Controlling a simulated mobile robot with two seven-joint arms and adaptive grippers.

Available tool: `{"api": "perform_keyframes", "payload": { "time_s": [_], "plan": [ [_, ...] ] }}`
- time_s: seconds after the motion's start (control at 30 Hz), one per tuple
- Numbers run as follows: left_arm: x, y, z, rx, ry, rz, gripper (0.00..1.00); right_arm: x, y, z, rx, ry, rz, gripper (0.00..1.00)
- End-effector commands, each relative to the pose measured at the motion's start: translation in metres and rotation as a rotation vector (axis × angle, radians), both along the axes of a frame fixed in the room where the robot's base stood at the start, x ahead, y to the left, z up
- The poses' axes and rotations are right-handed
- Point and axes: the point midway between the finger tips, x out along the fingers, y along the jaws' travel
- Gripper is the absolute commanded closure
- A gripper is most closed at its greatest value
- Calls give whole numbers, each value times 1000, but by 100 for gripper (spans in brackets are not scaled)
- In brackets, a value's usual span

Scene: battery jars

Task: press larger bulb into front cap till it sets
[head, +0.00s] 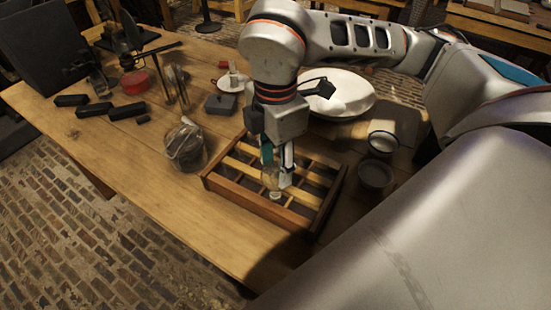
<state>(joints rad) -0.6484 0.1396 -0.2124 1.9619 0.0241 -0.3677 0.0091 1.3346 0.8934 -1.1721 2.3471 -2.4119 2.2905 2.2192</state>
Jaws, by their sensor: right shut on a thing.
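My right gripper (277,172) points down over the wooden compartment tray (240,202) and is shut on a clear glass bulb (270,180). The bulb is small in view and partly hidden by the fingers. A small pale round piece (275,196) shows just below the bulb, near the front side of the tray. I cannot tell whether it is the front cap or the bulb's own base, nor whether bulb and cap touch. My left gripper is not in view.
A glass jar (185,147) stands left of the tray. Black blocks (96,110) and a red dish (135,83) lie at left. The front-left tabletop is clear.

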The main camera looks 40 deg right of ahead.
Motion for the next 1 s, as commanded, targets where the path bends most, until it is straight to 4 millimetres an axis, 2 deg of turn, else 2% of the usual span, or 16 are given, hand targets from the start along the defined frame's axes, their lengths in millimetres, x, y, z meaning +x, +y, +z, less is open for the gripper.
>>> {"api": "perform_keyframes", "payload": {
  "time_s": [0.2, 0.23, 0.3, 0.6, 0.73, 0.87, 1.0],
  "plan": [
    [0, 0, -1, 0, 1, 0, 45, -1, 0, -2, -2, 5, 0, 78],
    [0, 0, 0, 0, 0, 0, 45, -1, 0, -2, -2, 5, 0, 53],
    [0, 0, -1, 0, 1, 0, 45, -1, 0, -2, -2, 4, 0, 41],
    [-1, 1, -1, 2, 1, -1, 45, 0, 0, 0, -1, 1, 0, 41],
    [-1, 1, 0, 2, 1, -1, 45, 0, 0, 7, 0, -1, -1, 41],
    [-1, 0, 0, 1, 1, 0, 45, 1, 0, 26, 0, -4, -1, 41],
    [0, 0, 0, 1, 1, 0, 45, 2, 0, 56, 1, -6, -1, 41]
  ]
}}
